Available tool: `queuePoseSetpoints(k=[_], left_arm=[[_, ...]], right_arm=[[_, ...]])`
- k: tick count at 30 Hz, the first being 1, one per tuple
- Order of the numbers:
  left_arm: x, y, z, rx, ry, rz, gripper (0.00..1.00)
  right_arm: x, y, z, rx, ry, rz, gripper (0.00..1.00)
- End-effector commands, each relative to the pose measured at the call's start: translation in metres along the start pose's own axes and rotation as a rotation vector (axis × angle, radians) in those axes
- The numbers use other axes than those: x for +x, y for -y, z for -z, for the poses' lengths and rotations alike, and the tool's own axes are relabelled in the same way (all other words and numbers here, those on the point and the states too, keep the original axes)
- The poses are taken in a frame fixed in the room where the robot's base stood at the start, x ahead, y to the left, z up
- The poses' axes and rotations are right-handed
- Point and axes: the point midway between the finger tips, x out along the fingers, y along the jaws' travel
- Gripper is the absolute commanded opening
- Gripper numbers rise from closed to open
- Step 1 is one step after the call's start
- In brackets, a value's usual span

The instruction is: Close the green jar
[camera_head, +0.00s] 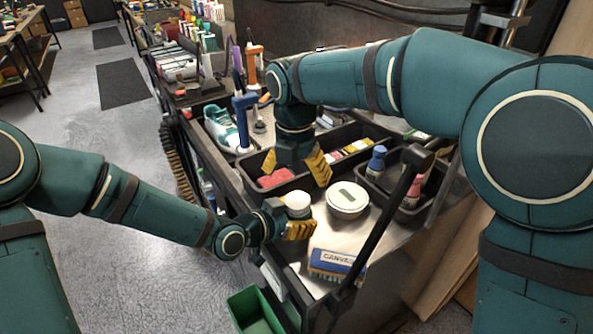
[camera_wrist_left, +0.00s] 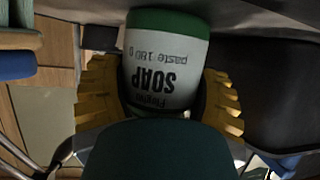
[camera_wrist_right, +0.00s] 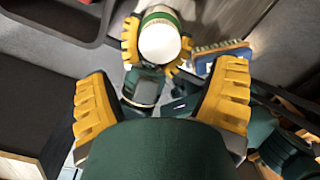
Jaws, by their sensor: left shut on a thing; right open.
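The jar (camera_head: 298,205) shows a round white top in the head view. In the left wrist view the jar (camera_wrist_left: 163,75) has a white label reading SOAP, upside down, and a green band at one end. My left gripper (camera_head: 285,232) is shut around its sides, at the tray's near left edge. In the right wrist view the jar (camera_wrist_right: 160,40) shows its white round end above a green band. My right gripper (camera_head: 296,178) is open and empty, fingers down, behind the jar and apart from it. A round white container (camera_head: 348,197) with a dark mark on top stands right of the jar.
A blue brush marked CANVAS (camera_head: 333,262) lies on the metal cart top in front. Black bins behind hold red and yellow items and a blue-capped bottle (camera_head: 377,160). A black cart handle (camera_head: 392,205) rises at right. A green bin (camera_head: 255,312) is below.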

Motion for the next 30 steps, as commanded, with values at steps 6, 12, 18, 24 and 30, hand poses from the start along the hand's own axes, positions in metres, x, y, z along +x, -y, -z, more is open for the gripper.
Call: queuePoseSetpoints(k=[6, 12, 18, 24, 30], left_arm=[[0.000, 0.000, -0.001, -0.001, 0.002, 0.000, 0.00], [0.000, 0.000, -0.001, -0.001, 0.002, 0.000, 0.00], [0.000, 0.000, -0.001, -0.001, 0.002, 0.000, 0.00], [0.000, 0.000, -0.001, -0.001, 0.002, 0.000, 0.00], [0.000, 0.000, -0.001, -0.001, 0.002, 0.000, 0.00]], right_arm=[[-0.004, 0.000, 0.000, -0.131, 0.001, -0.001, 0.85], [-0.004, 0.000, 0.000, -0.148, 0.000, -0.002, 0.85], [-0.004, 0.000, 0.000, -0.147, 0.000, -0.001, 0.85], [0.013, 0.000, 0.001, -0.146, -0.002, 0.002, 0.85], [0.043, 0.000, 0.001, -0.147, -0.001, 0.002, 0.85]])
